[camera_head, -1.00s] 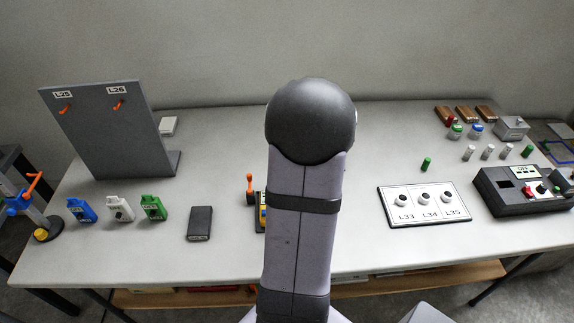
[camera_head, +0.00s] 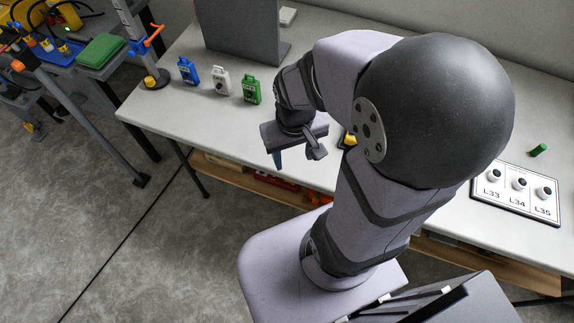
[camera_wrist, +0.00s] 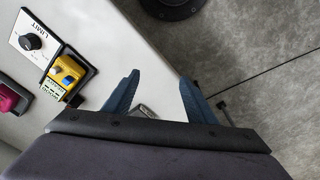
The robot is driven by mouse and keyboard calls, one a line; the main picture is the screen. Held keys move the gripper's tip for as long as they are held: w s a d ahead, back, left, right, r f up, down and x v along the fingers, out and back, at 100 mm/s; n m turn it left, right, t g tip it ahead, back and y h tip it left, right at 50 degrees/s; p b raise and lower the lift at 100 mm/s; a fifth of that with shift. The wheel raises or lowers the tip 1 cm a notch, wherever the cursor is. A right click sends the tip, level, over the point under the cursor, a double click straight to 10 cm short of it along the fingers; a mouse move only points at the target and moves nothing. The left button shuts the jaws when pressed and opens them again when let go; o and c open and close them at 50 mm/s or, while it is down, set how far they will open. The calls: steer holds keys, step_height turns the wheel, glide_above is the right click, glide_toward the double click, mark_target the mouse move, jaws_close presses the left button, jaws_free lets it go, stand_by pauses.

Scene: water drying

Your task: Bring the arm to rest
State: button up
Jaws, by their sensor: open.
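My arm is folded, with a large dark joint at right of the head view. My gripper (camera_head: 298,156) hangs near the front edge of the white table (camera_head: 160,113), pointing down. Its blue fingers are apart, and nothing shows between them. In the wrist view, my gripper (camera_wrist: 158,82) is also open, with the table edge and floor beyond the fingers. It appears apart from the table, though its exact height is hard to tell. My arm hides part of the tabletop behind it.
Blue (camera_head: 188,71), white (camera_head: 220,82) and green (camera_head: 251,90) devices stand left of my arm. A yellow-topped device (camera_wrist: 68,72) and a dial panel (camera_wrist: 32,42) lie on the table in the wrist view. A knob panel (camera_head: 516,198) is at right. Floor is open at left.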

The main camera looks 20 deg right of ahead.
steer(key=s+a, duration=0.2)
steer(key=shift+s+a+r+n+g, duration=0.1)
steer(key=shift+s+a+n+g, duration=0.2)
steer(key=shift+a+n, duration=0.1)
